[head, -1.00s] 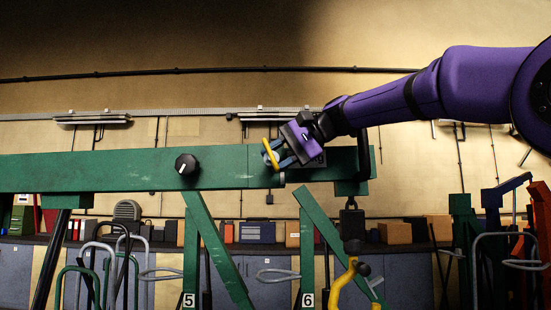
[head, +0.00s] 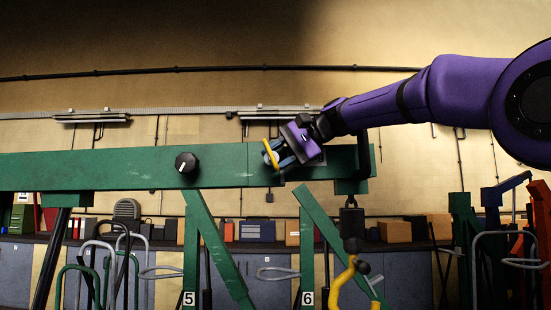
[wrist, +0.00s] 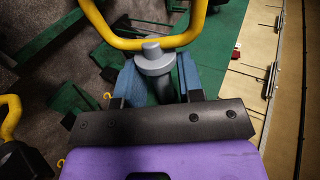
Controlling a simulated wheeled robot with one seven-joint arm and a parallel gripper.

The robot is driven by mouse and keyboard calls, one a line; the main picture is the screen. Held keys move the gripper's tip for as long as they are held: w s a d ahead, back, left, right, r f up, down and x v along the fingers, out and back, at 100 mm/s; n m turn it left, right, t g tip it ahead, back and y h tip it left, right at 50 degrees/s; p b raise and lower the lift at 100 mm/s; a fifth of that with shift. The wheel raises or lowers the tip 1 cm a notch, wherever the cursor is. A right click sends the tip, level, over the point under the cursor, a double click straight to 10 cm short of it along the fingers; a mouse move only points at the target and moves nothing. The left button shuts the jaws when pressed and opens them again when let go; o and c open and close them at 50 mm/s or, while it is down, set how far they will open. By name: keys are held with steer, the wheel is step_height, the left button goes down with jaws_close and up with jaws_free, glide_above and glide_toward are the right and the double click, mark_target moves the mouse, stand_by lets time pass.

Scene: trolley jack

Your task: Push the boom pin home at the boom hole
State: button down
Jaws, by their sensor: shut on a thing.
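The boom pin has a yellow looped handle (head: 269,154) and a grey collar, clear in the wrist view (wrist: 153,59). My gripper (head: 281,157) is shut on the pin just below the collar. Its blue fingers (wrist: 158,82) stand on either side of a dark shaft. The green boom (head: 120,170) runs level across the head view, and my gripper and the pin are in front of its right part. The boom also shows in the wrist view (wrist: 215,45). The boom hole is hidden, and I cannot tell how deep the pin sits.
A black knob (head: 187,163) stands out from the boom left of my gripper. A yellow hook (head: 352,282) hangs under the boom's right end. Green legs marked 5 and 6 stand below.

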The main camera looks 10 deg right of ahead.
steer(key=shift+w, duration=0.4)
steer(key=c, duration=0.7)
jaws_free()
steer(key=shift+o, duration=0.2)
steer(key=shift+w+d+f, duration=0.1)
